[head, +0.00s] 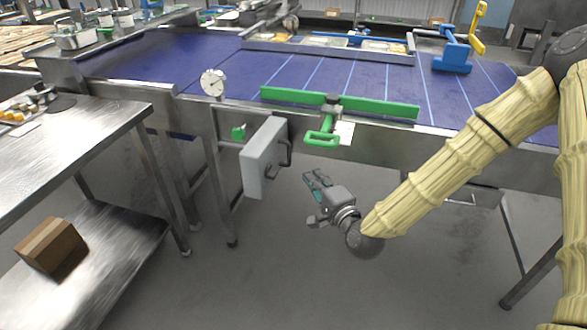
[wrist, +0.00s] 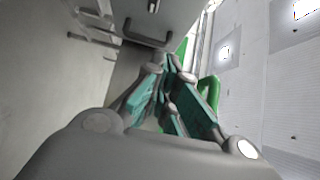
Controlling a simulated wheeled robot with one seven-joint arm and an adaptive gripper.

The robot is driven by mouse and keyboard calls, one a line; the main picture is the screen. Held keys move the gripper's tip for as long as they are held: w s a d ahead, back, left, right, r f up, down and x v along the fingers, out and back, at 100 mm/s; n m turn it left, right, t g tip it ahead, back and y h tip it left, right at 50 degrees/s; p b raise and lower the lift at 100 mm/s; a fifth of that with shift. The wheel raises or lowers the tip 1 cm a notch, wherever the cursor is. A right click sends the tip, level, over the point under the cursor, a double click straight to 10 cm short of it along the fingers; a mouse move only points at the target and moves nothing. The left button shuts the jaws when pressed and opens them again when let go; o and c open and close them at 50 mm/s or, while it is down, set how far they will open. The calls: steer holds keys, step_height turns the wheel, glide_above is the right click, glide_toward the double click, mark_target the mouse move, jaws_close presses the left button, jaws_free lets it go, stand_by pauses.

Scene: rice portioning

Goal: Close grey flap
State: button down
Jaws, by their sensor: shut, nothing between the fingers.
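The grey flap (head: 264,158) is a flat light-grey panel standing out below the conveyor's front edge. A dark handle (head: 287,152) is on its right side. My gripper (head: 310,177) is shut and empty, to the right of the flap and a little lower, apart from it in the head view. In the wrist view a grey panel (wrist: 178,14) with a dark handle (wrist: 148,41) lies just beyond my gripper (wrist: 171,62). I cannot tell from there whether the fingertips touch it.
A green bar with a green handle (head: 322,138) is on the conveyor edge above my gripper. The blue conveyor belt (head: 180,57) runs behind. A steel table (head: 70,135) stands at the left, with a cardboard box (head: 50,245) on its lower shelf. The floor below my gripper is clear.

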glide_toward(278, 147)
steer(key=w+d, duration=0.1)
steer(key=w, duration=0.2)
steer(key=shift+d+r, duration=0.15)
steer(key=shift+d, duration=0.25)
steer(key=shift+w+a+p, duration=0.15)
steer(key=shift+w+a, duration=0.2)
steer(key=shift+a, duration=0.55)
steer(key=shift+w+a+p, duration=0.15)
steer(key=shift+w+a, duration=0.15)
steer(key=shift+a, duration=0.6)
steer(key=shift+a, duration=0.2)
